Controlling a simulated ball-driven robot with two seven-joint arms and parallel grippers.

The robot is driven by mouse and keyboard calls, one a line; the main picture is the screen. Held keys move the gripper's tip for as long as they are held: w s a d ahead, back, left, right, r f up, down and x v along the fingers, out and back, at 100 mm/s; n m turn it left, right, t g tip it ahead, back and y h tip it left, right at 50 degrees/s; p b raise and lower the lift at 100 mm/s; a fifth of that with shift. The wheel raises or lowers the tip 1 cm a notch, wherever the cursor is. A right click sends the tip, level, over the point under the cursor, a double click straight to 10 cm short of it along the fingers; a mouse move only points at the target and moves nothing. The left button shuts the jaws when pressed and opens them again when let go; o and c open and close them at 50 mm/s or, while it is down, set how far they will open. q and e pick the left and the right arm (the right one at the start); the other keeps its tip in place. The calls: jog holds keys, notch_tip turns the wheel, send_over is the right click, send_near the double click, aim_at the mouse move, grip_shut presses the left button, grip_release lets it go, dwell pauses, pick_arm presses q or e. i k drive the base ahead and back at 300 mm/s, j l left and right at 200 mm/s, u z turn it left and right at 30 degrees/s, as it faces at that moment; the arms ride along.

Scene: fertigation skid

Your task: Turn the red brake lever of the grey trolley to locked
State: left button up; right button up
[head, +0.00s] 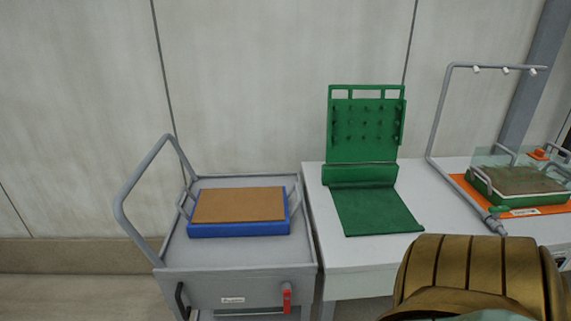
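The grey trolley (240,257) stands at the lower left of the head view, beside the white table. Its red brake lever (287,298) is on the front face, near the right corner. The lever looks roughly vertical and is small in the picture. A small white label (232,300) is on the same face to its left; I cannot read it. Neither of my grippers is in view.
A blue tray (240,229) with a brown top sits on the trolley. A bent grey push handle (122,200) rises at its left. The white table (340,251) holds a green stand and mat (375,210) and a green-sided tray (490,199) on an orange mat.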

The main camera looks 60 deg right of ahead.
aim_at(286, 287)
jog(key=l+z, duration=0.15)
jog(key=z, duration=1.05)
jog(key=k+l, duration=0.1)
jog(key=l, duration=0.35)
